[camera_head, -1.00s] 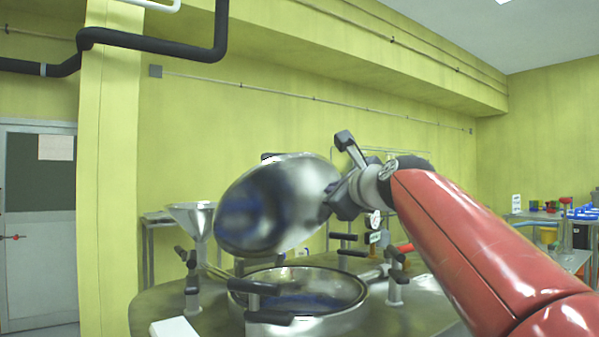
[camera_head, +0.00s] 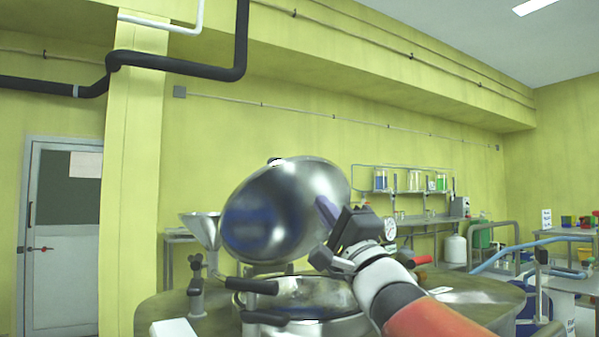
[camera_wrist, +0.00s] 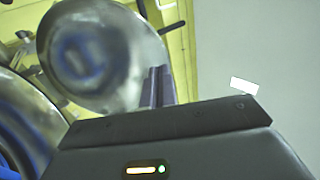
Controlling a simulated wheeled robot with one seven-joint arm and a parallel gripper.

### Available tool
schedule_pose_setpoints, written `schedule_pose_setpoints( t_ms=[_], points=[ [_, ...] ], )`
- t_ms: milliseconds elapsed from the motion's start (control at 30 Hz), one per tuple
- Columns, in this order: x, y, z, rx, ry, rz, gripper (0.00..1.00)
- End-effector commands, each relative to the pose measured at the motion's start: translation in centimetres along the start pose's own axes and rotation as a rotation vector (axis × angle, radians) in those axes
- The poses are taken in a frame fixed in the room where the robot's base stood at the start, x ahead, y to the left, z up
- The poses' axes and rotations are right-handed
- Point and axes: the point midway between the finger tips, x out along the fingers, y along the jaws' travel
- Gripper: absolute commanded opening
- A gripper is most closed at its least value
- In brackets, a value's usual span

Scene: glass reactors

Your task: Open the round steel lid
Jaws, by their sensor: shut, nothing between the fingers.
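The round steel lid (camera_head: 285,212) is raised and tilted steeply above the round steel opening (camera_head: 300,292) of the reactor. Its shiny domed face shows in the head view, and it also fills the upper left of the wrist view (camera_wrist: 92,58). My gripper (camera_head: 328,212) is at the lid's right edge in the head view, its fingers close together and overlapping the lid in the picture. In the wrist view my fingers (camera_wrist: 158,86) are shut beside the lid's edge. I cannot tell whether they touch it.
Black-handled clamps (camera_head: 252,286) stand around the opening on the steel top (camera_head: 165,308). A funnel (camera_head: 203,228) is at the left. A bench with glassware (camera_head: 415,182) and blue railing (camera_head: 510,250) lie behind at the right.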

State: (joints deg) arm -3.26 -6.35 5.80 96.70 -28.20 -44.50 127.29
Motion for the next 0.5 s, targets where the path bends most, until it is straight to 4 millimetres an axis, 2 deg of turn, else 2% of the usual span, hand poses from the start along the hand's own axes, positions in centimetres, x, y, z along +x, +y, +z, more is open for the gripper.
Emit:
schedule_pose_setpoints(
  t_ms=[300, 500],
  points=[
    [7.1, -0.1, 0.0, 0.003, 0.0, -0.001, 0.0],
    [10.5, -0.1, 0.0, 0.003, 0.001, -0.001, 0.0]
  ],
)
